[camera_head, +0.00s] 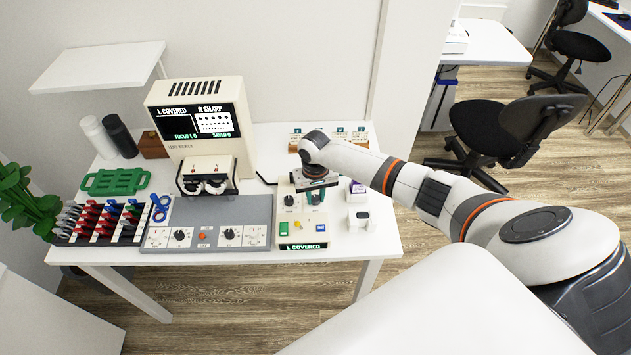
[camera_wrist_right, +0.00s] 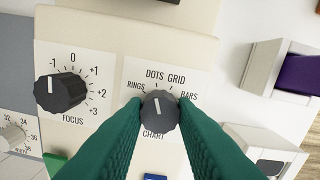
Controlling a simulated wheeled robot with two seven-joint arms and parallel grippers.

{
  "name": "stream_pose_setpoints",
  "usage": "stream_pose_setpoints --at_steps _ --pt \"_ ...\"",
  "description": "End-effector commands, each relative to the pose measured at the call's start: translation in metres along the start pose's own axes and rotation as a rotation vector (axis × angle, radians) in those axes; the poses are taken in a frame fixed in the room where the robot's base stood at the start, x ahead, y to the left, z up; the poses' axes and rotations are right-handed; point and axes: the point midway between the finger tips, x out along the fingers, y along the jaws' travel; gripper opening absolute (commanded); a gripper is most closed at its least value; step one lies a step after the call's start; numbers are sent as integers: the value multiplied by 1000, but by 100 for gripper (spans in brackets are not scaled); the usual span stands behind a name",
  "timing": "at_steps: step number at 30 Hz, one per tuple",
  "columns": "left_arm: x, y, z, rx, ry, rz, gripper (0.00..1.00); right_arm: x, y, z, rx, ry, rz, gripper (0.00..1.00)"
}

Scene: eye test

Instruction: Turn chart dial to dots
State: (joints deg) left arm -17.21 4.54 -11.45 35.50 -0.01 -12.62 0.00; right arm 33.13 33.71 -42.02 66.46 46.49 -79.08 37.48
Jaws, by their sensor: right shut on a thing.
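The chart dial (camera_wrist_right: 160,112) is a dark grey knob with a white pointer line, on a cream control box (camera_head: 285,232). Labels RINGS, DOTS, GRID and BARS arc above it. Its pointer line points up and slightly left, towards DOTS. My right gripper (camera_wrist_right: 158,108) is shut on the chart dial, one green finger on each side; the fingers hide parts of its edge. In the head view the right gripper (camera_head: 316,186) is over the box. The viewer screen (camera_head: 200,122) reads L COVERED, R SHARP and shows rows of dots. My left gripper is not in view.
The focus dial (camera_wrist_right: 60,92) sits left of the chart dial, close to my left finger. A white item with a purple top (camera_head: 357,188) and another white item (camera_head: 358,219) stand right of the box. A grey panel (camera_head: 206,210) with dials lies to the left.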

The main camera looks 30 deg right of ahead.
Motion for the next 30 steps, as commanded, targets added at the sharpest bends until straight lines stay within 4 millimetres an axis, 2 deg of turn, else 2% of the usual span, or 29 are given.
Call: stream_pose_setpoints --at_steps 6,21,22,24,26,30 --pt "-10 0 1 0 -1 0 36 -2 0 1 68 -4 1 2" --pt "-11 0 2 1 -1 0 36 -1 0 2 85 -6 1 2" --pt "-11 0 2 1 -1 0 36 -1 0 2 85 -6 1 28" --pt "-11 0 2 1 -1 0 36 -1 0 2 85 -6 1 40" --pt "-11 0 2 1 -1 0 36 -1 0 2 85 -5 1 47" --pt "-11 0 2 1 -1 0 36 -1 0 1 84 -3 1 47"
